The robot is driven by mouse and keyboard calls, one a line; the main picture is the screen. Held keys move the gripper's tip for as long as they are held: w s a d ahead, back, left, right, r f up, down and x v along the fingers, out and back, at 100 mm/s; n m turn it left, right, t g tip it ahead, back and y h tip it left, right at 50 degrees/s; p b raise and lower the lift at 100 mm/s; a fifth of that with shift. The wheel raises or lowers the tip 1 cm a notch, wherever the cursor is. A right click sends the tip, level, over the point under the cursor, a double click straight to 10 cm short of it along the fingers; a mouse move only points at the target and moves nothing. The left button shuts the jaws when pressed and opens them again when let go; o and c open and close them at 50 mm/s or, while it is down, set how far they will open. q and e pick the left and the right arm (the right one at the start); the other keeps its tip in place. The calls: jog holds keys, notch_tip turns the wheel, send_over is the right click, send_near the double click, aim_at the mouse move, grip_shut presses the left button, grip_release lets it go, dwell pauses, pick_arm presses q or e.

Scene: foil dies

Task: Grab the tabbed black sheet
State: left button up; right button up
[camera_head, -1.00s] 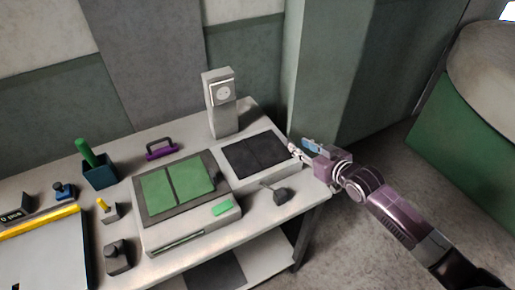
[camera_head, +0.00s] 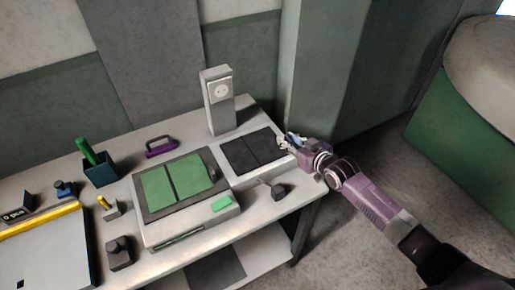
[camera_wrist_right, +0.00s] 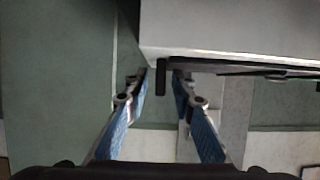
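The black sheet (camera_head: 253,151) lies on a pale flat block at the right end of the table, with a line across its middle. My right gripper (camera_head: 286,143) is at the sheet's right end. In the right wrist view, a small dark tab (camera_wrist_right: 161,78) stands between the two fingertips of my right gripper (camera_wrist_right: 161,74), with a gap visible on each side. A thin dark edge (camera_wrist_right: 240,67), seemingly the sheet's, runs right from near the tab. The fingers are open. My left gripper is not in view.
A grey post with a round dial (camera_head: 218,100) stands behind the sheet. Left of the sheet is a machine with green panels (camera_head: 178,186). A small dark object with a rod (camera_head: 278,191) lies in front. The table's right edge is close to my right arm.

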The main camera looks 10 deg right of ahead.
grip_shut()
jog(key=shift+r, duration=0.15)
